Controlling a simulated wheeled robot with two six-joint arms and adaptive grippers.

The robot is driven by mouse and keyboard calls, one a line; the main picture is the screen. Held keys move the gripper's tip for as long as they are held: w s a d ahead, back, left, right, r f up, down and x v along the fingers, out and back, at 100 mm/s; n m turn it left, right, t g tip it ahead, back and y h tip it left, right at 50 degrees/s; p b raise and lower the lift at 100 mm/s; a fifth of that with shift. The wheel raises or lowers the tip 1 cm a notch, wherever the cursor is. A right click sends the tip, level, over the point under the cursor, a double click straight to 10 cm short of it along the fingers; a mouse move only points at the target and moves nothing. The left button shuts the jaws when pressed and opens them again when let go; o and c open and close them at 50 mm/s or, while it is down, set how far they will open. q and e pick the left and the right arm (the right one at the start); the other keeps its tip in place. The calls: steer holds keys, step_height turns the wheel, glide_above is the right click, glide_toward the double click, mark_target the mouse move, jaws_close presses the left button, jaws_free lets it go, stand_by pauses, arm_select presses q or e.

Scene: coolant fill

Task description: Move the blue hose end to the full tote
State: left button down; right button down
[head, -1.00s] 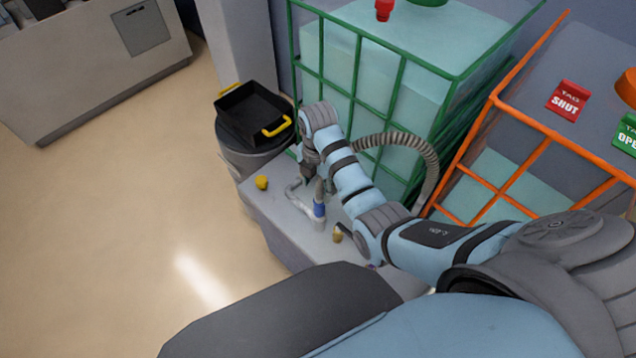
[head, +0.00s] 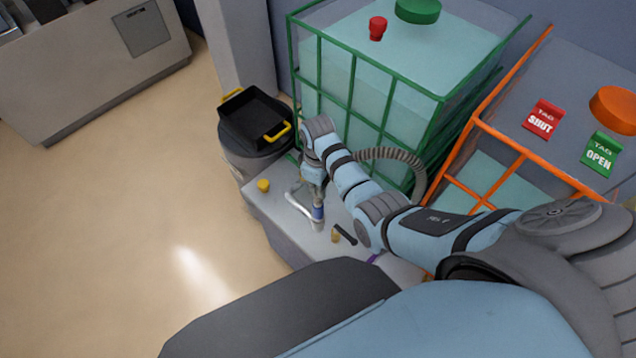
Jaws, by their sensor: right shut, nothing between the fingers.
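The blue-banded hose end (head: 318,213) stands on the grey bench beside a bent silver pipe. My right gripper (head: 317,194) is just above it, pointing down, shut with nothing held. The wrist partly hides the fingertips, so I cannot tell whether they touch the blue band. A grey ribbed hose (head: 408,164) loops behind my right arm. The green-caged tote (head: 345,88) stands behind the bench, with pale liquid high inside. The orange-caged tote (head: 493,178) to its right shows a lower level. My left gripper is not in view.
The grey bench (head: 275,218) carries a yellow cap (head: 263,185), a small brass piece (head: 335,236) and a black stick-like piece (head: 346,234). A black tray (head: 252,115) with yellow handles sits on a drum at the left. Red SHUT (head: 543,119) and green OPEN (head: 599,153) tags lie on the orange-caged tote.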

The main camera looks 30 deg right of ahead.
mark_target(318, 204)
steer(key=shift+w+f+m, duration=0.1)
steer(key=shift+w+m, duration=0.1)
steer(key=shift+m, duration=0.4)
steer(key=shift+f+m, duration=0.15)
steer(key=shift+m, duration=0.15)
step_height(318, 204, down, 6)
steer(key=b, duration=0.6)
steer(key=shift+f, duration=0.25)
step_height(318, 204, up, 4)
steer(key=p, duration=0.4)
steer(key=shift+f, duration=0.25)
steer(key=shift+r, duration=0.4)
step_height(318, 204, up, 11)
steer(key=shift+f, duration=0.2)
